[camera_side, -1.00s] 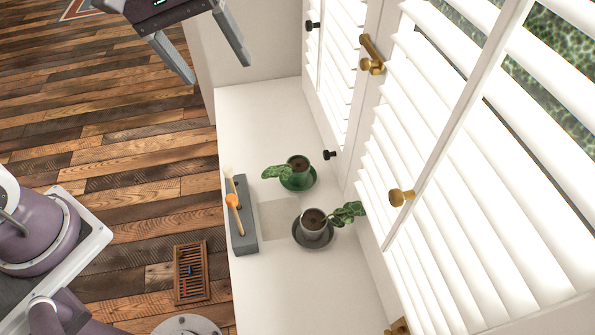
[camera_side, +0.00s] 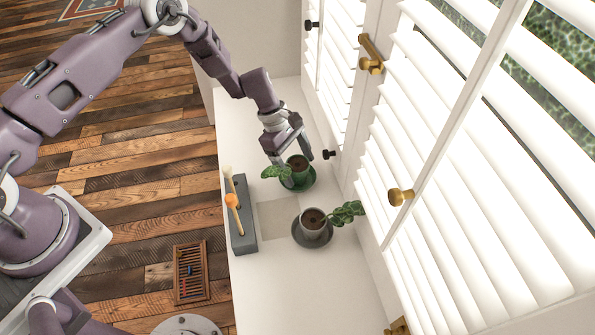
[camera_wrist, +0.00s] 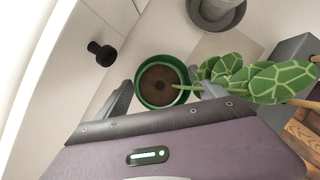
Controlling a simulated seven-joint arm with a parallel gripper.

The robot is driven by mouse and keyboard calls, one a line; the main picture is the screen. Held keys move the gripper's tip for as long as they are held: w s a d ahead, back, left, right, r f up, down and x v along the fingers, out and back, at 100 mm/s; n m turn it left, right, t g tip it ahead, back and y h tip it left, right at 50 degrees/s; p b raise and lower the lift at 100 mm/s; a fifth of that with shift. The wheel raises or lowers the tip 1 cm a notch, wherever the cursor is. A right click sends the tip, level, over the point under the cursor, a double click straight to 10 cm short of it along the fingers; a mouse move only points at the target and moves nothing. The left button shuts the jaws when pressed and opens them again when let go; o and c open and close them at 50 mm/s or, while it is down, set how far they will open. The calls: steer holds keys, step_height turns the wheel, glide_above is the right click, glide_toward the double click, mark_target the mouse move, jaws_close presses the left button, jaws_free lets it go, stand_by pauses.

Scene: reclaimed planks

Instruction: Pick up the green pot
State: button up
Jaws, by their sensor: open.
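The green pot (camera_side: 299,176) stands upright on a green saucer (camera_side: 309,186) on the white sill, with a leafy plant (camera_side: 275,173) leaning out to its left. My gripper (camera_side: 294,160) is open, with its fingers at either side of the pot in the side view. In the wrist view the green pot (camera_wrist: 163,84) with dark soil lies between the two fingers, and the patterned leaves (camera_wrist: 262,80) cover part of the right finger. I cannot tell whether the fingers touch the pot.
A grey pot (camera_side: 313,222) with a plant stands on a dark saucer nearby. A grey block (camera_side: 240,216) holding brushes is at the sill's left edge. White shutters with a black knob (camera_side: 329,154) border the sill on the right. The sill's front is clear.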

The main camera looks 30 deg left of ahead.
mark_target(302, 168)
steer(key=shift+d, duration=0.1)
jaws_close()
step_height(302, 168, up, 13)
stand_by(0.9)
steer(key=shift+f, duration=0.15)
step_height(302, 168, down, 10)
steer(key=shift+r+m+g, duration=0.25)
steer(key=shift+m+g, duration=0.15)
steer(key=shift+m, duration=0.6)
steer(key=shift+f, duration=1.4)
